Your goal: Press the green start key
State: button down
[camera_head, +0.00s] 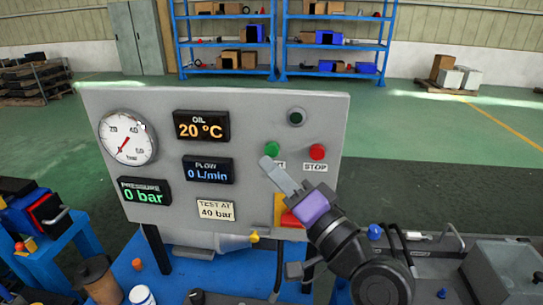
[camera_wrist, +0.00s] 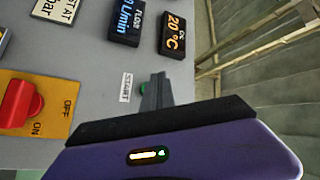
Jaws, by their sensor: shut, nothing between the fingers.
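The green start key (camera_head: 272,149) is on the grey panel (camera_head: 250,115), left of the red stop key (camera_head: 317,152). My gripper (camera_head: 267,163) is shut and empty, its fingertips just below the green key in the head view and partly over the START label. In the wrist view, a sliver of the green key (camera_wrist: 143,87) shows beside the closed fingers (camera_wrist: 157,82), which hide the rest. I cannot tell whether the fingertips touch the panel or the key.
A red rotary switch (camera_wrist: 15,103) sits on a yellow OFF/ON plate, partly behind my gripper in the head view. A dark round lamp or button (camera_head: 296,117) is above the keys. Displays read 20 °C, 0 L/min and 0 bar. A dial gauge (camera_head: 128,137) is at left.

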jog(key=shift+w, duration=0.9)
jog(key=shift+w+b, duration=0.2)
jog(key=shift+b, duration=0.1)
dwell(1.2)
jog(key=shift+w, duration=0.25)
jog(key=shift+w+d+b, duration=0.1)
jog(key=shift+w+b, duration=0.25)
jog(key=shift+w, duration=0.15)
dwell(0.8)
jog(key=shift+s, duration=0.15)
jog(key=shift+s+p, duration=0.35)
jog(key=shift+s, duration=0.45)
jog(key=shift+s+p, duration=0.85)
jog(key=shift+s, duration=1.65)
